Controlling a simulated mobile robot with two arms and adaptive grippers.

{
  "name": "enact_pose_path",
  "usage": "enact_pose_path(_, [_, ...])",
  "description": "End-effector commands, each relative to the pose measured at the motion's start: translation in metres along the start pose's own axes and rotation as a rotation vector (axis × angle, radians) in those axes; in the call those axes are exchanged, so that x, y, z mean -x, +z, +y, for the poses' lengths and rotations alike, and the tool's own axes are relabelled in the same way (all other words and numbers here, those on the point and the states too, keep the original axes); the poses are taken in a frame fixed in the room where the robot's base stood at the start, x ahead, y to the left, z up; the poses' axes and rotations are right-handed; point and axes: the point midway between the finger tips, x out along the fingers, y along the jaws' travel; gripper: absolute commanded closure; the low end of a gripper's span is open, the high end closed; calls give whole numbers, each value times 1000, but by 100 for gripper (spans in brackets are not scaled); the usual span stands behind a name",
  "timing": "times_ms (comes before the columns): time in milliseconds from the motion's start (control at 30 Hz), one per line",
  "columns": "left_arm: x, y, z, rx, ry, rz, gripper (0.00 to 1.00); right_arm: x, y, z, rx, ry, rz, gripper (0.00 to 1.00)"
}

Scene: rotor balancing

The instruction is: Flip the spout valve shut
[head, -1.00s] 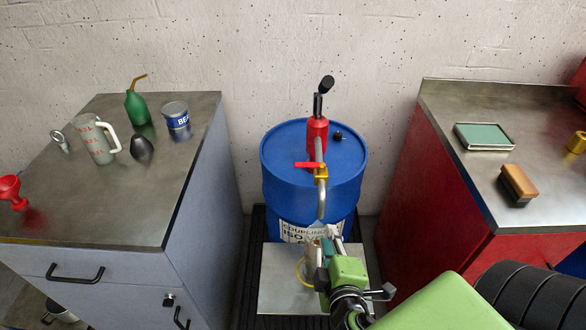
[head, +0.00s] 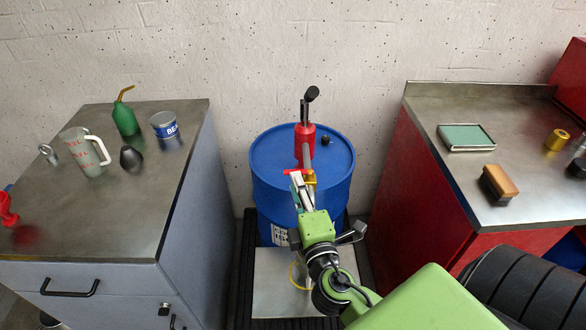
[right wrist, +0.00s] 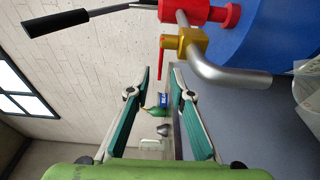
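The spout valve is a yellow block (right wrist: 190,45) on the bent silver spout (right wrist: 225,72) of the red hand pump (head: 305,145). The red pump also shows in the right wrist view (right wrist: 210,11). The valve's red lever (right wrist: 161,58) sticks out sideways from the block; in the head view it (head: 290,171) points left. My right gripper (right wrist: 158,70) is open, its teal pads apart, with the lever's end between or just beyond the fingertips; contact is unclear. In the head view this gripper (head: 299,180) covers most of the spout. My left gripper is out of view.
The pump stands on a blue drum (head: 270,165). A metal plate (head: 268,295) lies below. The black pump handle (right wrist: 80,19) reaches out nearby.

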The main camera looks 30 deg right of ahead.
Motion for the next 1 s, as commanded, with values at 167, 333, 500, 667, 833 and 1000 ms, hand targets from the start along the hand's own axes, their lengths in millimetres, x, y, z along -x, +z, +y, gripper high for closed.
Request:
enact_pose_path(167, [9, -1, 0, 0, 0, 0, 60, -29, 0, 2, 2, 1, 1, 79])
enact_pose_path(333, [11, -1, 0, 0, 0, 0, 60, -42, 0, 0, -1, -1, 1, 79])
enact_pose_path(500, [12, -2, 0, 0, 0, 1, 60, -45, 0, -1, -1, -2, 1, 79])
enact_pose_path(667, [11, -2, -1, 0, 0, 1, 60, -45, 0, -1, -1, -2, 1, 79])
enact_pose_path(833, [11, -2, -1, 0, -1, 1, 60, -45, 0, -1, -1, -1, 0, 100])
enact_pose_path(1000, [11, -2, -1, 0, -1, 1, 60, -45, 0, -1, -2, -1, -4, 100])
